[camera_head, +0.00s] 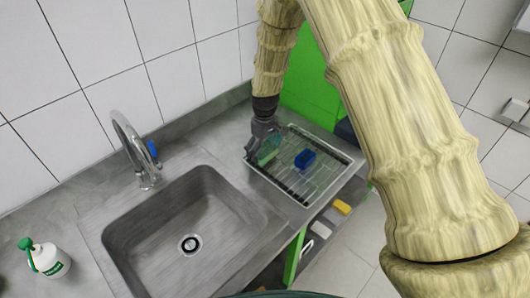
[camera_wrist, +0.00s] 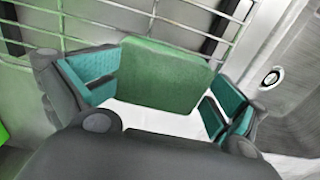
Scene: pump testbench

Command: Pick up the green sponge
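The green sponge (camera_wrist: 165,75) stands as a thick light-green block between the two teal-padded fingers of my gripper (camera_wrist: 165,100) in the wrist view. The fingers are spread wide. The left fingertip is at the sponge's left edge and the right fingertip is near its lower right corner; I cannot tell whether either touches. In the head view my gripper (camera_head: 262,145) is low over the left part of the drying rack, and the sponge (camera_head: 269,151) shows only as a small green patch beside the fingers.
A blue sponge (camera_head: 305,159) lies on the wire rack (camera_head: 291,190), right of my gripper. The steel sink (camera_head: 155,225) with its faucet (camera_head: 133,150) is to the left. A white bottle (camera_head: 48,260) stands farther left. A yellow item (camera_head: 342,206) lies below the counter edge.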

